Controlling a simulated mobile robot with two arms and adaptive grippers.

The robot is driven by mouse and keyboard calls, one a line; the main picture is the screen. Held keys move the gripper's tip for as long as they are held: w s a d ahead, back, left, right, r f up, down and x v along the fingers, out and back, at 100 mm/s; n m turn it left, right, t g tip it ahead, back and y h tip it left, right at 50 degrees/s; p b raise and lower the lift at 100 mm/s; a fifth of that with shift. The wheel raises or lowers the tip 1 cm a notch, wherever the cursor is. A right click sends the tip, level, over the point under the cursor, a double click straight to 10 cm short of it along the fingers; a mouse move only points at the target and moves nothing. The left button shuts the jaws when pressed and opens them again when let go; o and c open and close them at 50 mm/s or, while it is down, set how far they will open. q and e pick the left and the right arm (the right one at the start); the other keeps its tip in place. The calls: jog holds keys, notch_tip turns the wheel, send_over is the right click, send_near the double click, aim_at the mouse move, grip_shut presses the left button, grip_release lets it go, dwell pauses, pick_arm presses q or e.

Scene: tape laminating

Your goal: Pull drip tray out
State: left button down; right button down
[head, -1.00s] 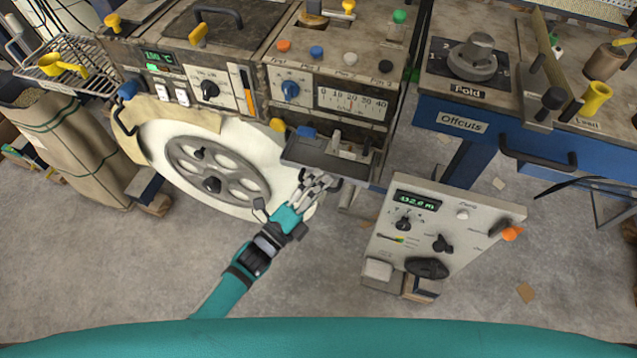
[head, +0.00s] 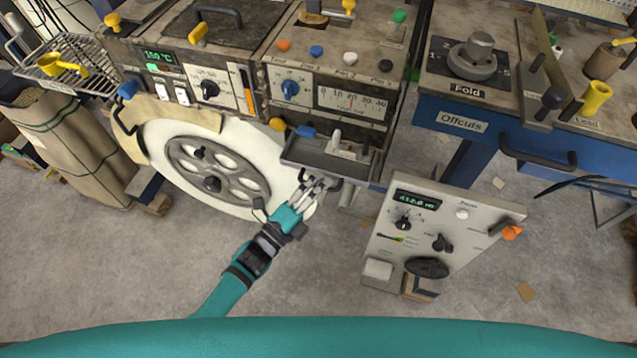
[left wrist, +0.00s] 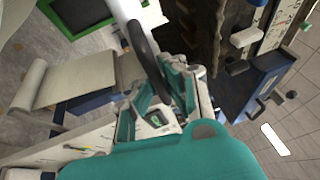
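The drip tray (head: 318,160) is a shallow dark tray under the control panel with the scale, at the front of the machine. Its dark handle (head: 334,184) is at the front edge, partly hidden by my fingers. My left gripper (head: 314,183) is at this front edge, with its fingers apart. In the left wrist view my left gripper (left wrist: 168,78) has its fingers on either side of a dark curved bar (left wrist: 149,55). I cannot tell whether they touch it. My right gripper is not in view.
A white wheel disc with a grey handwheel (head: 215,170) stands left of my gripper. A grey control box (head: 440,235) stands to the right on the floor. A blue bench with an offcuts drawer (head: 462,122) is beyond it. The floor in front is mostly clear.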

pick_arm(q)
jog(key=s+a+p, duration=0.1)
jog(key=s+a, duration=0.1)
jog(key=s, duration=0.5)
jog(key=s+a+p, duration=0.1)
jog(key=s+a, duration=0.2)
jog(key=s, duration=0.5)
jog(key=shift+f, duration=0.25)
jog(key=c, duration=1.4)
grip_release()
jog(key=shift+r, duration=0.15)
jog(key=v, duration=1.2)
